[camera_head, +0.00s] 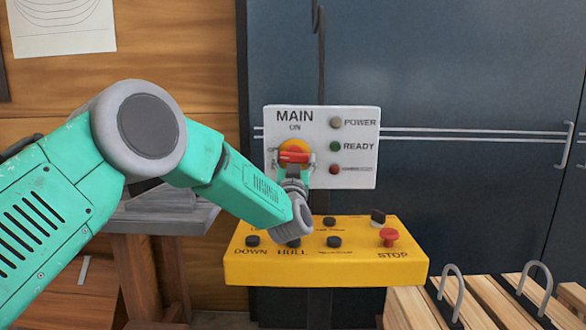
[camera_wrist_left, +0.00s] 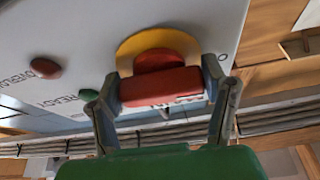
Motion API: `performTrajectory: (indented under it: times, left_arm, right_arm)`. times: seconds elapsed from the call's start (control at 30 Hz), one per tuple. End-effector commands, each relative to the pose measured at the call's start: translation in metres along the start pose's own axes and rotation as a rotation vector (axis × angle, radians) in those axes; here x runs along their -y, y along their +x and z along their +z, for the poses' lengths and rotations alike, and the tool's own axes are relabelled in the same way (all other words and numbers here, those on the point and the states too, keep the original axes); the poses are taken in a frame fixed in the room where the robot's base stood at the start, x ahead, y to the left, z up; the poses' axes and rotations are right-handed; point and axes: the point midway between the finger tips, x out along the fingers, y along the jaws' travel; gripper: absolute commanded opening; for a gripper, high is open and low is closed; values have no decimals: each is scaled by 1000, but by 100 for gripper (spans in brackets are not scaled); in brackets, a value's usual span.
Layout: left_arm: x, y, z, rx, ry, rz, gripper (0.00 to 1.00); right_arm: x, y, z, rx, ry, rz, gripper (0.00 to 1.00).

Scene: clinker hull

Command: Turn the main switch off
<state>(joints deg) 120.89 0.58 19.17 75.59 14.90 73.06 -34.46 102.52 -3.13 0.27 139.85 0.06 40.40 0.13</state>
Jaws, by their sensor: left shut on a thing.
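The main switch (camera_head: 296,154) is a red handle on a yellow disc, on a white panel marked MAIN with ON above it. The red handle lies about level in the head view. My left gripper (camera_head: 294,169) is at the switch, shut on the red handle. In the left wrist view the handle (camera_wrist_left: 161,87) sits between the two fingertips of my left gripper (camera_wrist_left: 163,98), with the yellow disc (camera_wrist_left: 130,46) behind it. The lettering beside the switch is partly hidden by the gripper. My right gripper is not in view.
The white panel (camera_head: 354,160) also bears POWER, READY and a red lamp. Below it a yellow control box (camera_head: 330,270) carries several black buttons and a red STOP button (camera_head: 388,237). Wooden slats with metal hoops lie at lower right. A dark cabinet (camera_head: 450,60) stands behind.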

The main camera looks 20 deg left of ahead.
Motion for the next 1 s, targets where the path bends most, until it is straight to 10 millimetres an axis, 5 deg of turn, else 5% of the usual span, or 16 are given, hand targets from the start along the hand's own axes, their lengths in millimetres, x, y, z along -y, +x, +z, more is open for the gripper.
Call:
performTrajectory:
  times: [0.73, 0.77, 0.8, 1.0]
  left_arm:
    - [0, 0, -2, -3, -88, -33, 38]
    - [0, 0, -2, -3, -88, -33, 70]
    - [0, 0, -2, -3, -88, -33, 84]
    - [2, 1, 0, -2, -87, -36, 86]
  right_arm:
    - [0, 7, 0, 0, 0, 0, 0]
    - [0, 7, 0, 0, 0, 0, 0]
    - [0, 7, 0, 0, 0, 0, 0]
    - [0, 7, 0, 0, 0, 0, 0]
